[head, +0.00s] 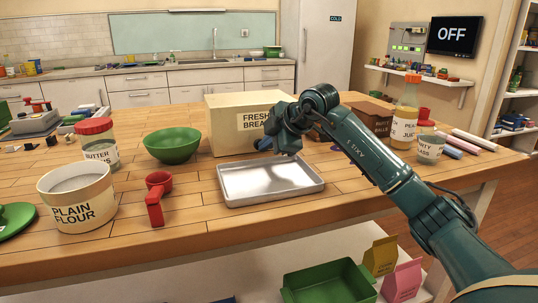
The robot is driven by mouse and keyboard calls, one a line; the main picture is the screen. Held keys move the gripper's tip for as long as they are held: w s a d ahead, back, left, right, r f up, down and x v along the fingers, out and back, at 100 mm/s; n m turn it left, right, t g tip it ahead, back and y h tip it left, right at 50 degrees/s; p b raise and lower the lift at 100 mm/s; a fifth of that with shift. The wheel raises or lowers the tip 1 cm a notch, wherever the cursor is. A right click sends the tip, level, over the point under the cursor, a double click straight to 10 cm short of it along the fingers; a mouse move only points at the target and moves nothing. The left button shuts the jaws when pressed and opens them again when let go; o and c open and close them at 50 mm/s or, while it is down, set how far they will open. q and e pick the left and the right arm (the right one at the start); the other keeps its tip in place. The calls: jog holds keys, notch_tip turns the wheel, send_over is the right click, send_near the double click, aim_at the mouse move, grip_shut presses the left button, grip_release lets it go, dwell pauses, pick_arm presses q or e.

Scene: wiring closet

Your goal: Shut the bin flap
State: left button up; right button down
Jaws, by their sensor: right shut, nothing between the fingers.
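A cream bin (224,126) labelled "FRESH BREAD" stands on the wooden table, behind a shallow metal tray. Its right part is hidden behind my right gripper. No open flap shows on the part I see, but I cannot tell how its flap stands. My right gripper (277,147) is shut and empty, in front of the bin's right side and above the tray's back edge. I cannot tell whether it touches the bin. My left gripper is not in view.
The metal tray (296,187) lies before the bin, with a green bowl (172,146) to the left. A red scoop (156,203) and a flour tub (76,205) stand at front left. A brown box (371,113) and jars are at right. The front table edge is clear.

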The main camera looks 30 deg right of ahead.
jog(key=shift+w, duration=0.1)
jog(key=shift+d+r, duration=0.1)
jog(key=shift+r, duration=0.05)
jog(key=v, duration=1.3)
jog(key=shift+s+f+p, duration=0.25)
jog(key=shift+f+p, duration=0.05)
jog(key=shift+p, duration=0.1)
